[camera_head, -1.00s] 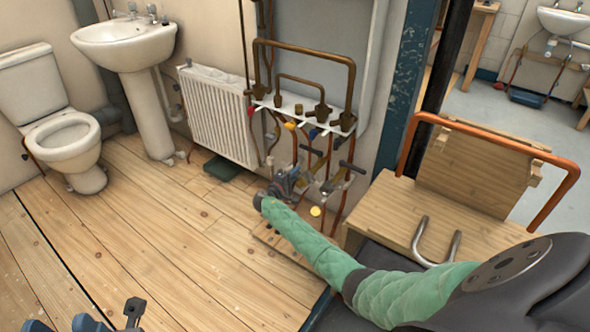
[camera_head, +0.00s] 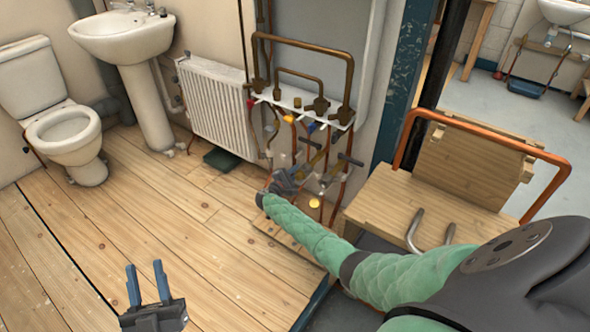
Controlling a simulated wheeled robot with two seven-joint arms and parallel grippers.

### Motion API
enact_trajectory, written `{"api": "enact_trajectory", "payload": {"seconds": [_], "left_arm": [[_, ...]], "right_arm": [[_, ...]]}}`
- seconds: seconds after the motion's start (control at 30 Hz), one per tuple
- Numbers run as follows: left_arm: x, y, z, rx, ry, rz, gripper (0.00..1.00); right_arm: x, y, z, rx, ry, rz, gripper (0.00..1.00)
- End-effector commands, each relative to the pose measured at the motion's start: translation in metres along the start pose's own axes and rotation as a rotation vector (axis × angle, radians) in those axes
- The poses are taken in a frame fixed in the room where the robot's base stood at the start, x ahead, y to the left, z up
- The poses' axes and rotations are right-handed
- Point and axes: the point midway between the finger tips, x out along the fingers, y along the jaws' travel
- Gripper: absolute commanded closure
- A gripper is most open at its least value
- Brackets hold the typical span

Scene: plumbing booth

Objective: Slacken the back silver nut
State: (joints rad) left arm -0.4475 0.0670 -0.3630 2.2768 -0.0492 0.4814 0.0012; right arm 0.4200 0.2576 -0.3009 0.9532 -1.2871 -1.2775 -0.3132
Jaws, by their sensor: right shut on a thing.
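The pipe rig (camera_head: 303,105) stands against the wall, with copper pipes, valves and coloured handles under a white rail. Silvery fittings (camera_head: 325,182) show low on the rig; I cannot tell which one is the back silver nut. My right gripper (camera_head: 290,180) is at the low part of the rig, at the end of the green-sleeved arm. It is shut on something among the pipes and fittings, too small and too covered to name. My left gripper (camera_head: 148,288) is open and empty above the wooden floor, at the lower left, far from the rig.
A white radiator (camera_head: 215,112) is left of the rig, with a basin (camera_head: 122,38) and toilet (camera_head: 62,130) further left. A wooden bench with an orange tubular frame (camera_head: 485,140) stands to the right. The wooden floor at left is clear.

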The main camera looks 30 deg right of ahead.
Motion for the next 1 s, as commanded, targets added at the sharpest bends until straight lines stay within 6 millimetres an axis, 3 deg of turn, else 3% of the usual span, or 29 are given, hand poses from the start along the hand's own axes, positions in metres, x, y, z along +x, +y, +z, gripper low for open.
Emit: {"api": "enact_trajectory", "payload": {"seconds": [0.1,0.3,0.7,0.73,0.8,1.0], "left_arm": [[-0.006,-0.001,0.017,-0.005,-0.06,-0.004,0.64],[-0.012,-0.001,0.03,-0.008,-0.108,-0.007,0.64],[-0.013,-0.001,0.032,-0.008,-0.115,-0.007,0.64],[-0.013,-0.001,0.032,-0.008,-0.115,-0.006,0.64],[-0.013,-0.001,0.032,-0.009,-0.116,-0.006,0.64],[-0.013,-0.001,0.032,-0.008,-0.114,-0.006,0.64]], "right_arm": [[-0.001,-0.002,-0.001,-0.026,0.002,0.0,1.0],[-0.001,-0.003,-0.001,-0.047,0.002,0.0,1.0],[-0.001,-0.004,-0.001,-0.05,0.002,-0.001,1.0],[-0.001,-0.004,-0.001,-0.05,0.002,-0.001,0.8],[-0.001,-0.004,-0.001,-0.05,0.002,-0.001,0.67],[-0.001,-0.003,0.0,-0.049,0.001,0.0,0.65]]}}
